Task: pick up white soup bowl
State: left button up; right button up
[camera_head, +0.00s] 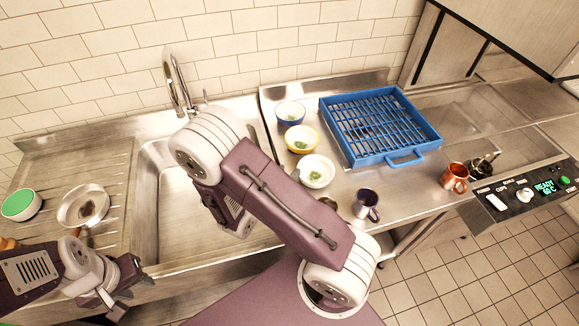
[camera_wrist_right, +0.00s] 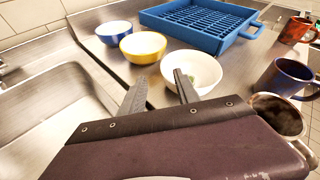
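The white soup bowl (camera_head: 318,168) stands upright on the steel counter, nearest the front in a row of bowls, with something green inside. In the right wrist view the white bowl (camera_wrist_right: 205,72) is just beyond the fingertips, and one finger overlaps its left side. My right gripper (camera_wrist_right: 159,78) is open, with nothing between its fingers. In the head view my right arm hides most of that gripper. My left gripper (camera_head: 132,293) is open and empty at the lower left, in front of the sink counter.
A yellow bowl (camera_head: 301,134) and a blue bowl (camera_head: 290,110) stand behind it. A blue rack (camera_head: 420,120) is to the right. A dark blue mug (camera_head: 366,203), metal cup (camera_wrist_right: 277,115) and copper mug (camera_head: 453,177) are near the front. The sink (camera_head: 165,190) is left.

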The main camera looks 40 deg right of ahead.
aim_at(302, 162)
jog(key=shift+s+d+n, duration=0.15)
jog(key=shift+s+n, duration=0.15)
jog(key=shift+s, duration=0.5)
jog(key=shift+d+f, duration=0.1)
jog(key=shift+d, duration=0.2)
jog(key=shift+w+d+f+p, duration=0.25)
jog(key=shift+w+d, duration=0.15)
jog(key=shift+w, duration=0.1)
jog(key=shift+w+d+f+p, duration=0.25)
jog(key=shift+w+d, duration=0.1)
jog(key=shift+w, duration=0.1)
jog(key=shift+w+d+f, duration=0.2)
jog(key=shift+w+d, duration=0.05)
jog(key=shift+d, duration=0.15)
jog(key=p+x, duration=0.1)
jog(key=x, duration=0.3)
jog(key=shift+d+f, duration=0.2)
jog(key=shift+d, duration=0.15)
jog(key=shift+w+d+f, duration=0.15)
jog(key=shift+w, duration=0.05)
pick_arm(q)
jog(key=r, duration=0.1)
jog(key=s+d+r, duration=0.1)
jog(key=shift+r, duration=0.35)
pick_arm(e)
jog(key=shift+s, duration=0.1)
grip_shut()
